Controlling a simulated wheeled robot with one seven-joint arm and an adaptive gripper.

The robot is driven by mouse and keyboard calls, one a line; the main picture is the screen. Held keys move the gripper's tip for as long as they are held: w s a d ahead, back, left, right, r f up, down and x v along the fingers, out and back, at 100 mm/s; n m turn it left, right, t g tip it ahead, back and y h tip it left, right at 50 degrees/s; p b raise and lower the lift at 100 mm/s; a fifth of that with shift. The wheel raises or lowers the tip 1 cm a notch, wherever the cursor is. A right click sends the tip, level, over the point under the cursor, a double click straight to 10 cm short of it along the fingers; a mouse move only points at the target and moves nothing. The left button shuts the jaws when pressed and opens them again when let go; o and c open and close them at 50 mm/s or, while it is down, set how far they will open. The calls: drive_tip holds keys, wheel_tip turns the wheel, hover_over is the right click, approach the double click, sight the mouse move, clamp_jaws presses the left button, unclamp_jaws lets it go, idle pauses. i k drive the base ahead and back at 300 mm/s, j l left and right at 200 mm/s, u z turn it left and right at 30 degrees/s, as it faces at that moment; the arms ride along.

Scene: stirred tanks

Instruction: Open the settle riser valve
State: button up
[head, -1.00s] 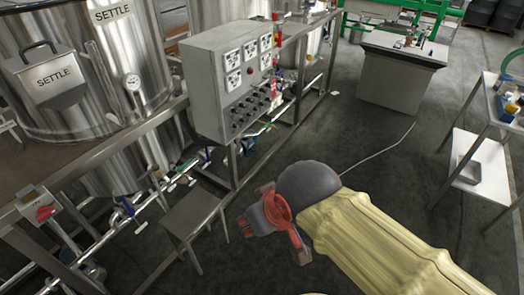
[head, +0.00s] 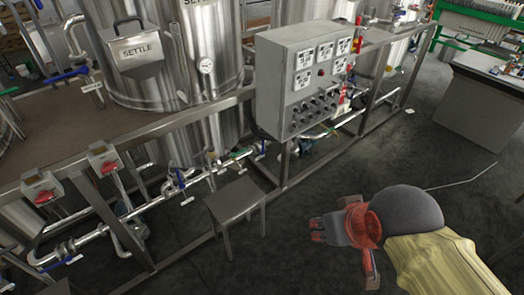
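I cannot tell which is the settle riser valve, or read any valve's label. My gripper (head: 320,230) is over bare floor at the lower right, well apart from the tank and valves. It looks empty; its finger opening is unclear.
A grey control cabinet (head: 297,80) stands at centre. A small stool (head: 235,200) stands between my gripper and the pipes. Dark floor (head: 330,180) is open right of the stool.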

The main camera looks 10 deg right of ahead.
sight(64, 76)
drive_tip(key=i+j+u, duration=0.1)
drive_tip(key=j, duration=0.4)
drive_tip(key=i+j, duration=0.3)
drive_tip(key=j, duration=0.2)
drive_tip(key=i+j+u, duration=0.15)
drive_tip(key=j, duration=0.35)
drive_tip(key=i+j+u, duration=0.1)
drive_tip(key=i+j, duration=0.2)
drive_tip(key=j, duration=0.15)
drive_tip(key=i+j, duration=0.2)
drive_tip(key=j, duration=0.25)
drive_tip(key=i+j+u, duration=0.15)
drive_tip(key=j, duration=0.25)
drive_tip(key=i+j, duration=0.05)
drive_tip(key=i, duration=0.05)
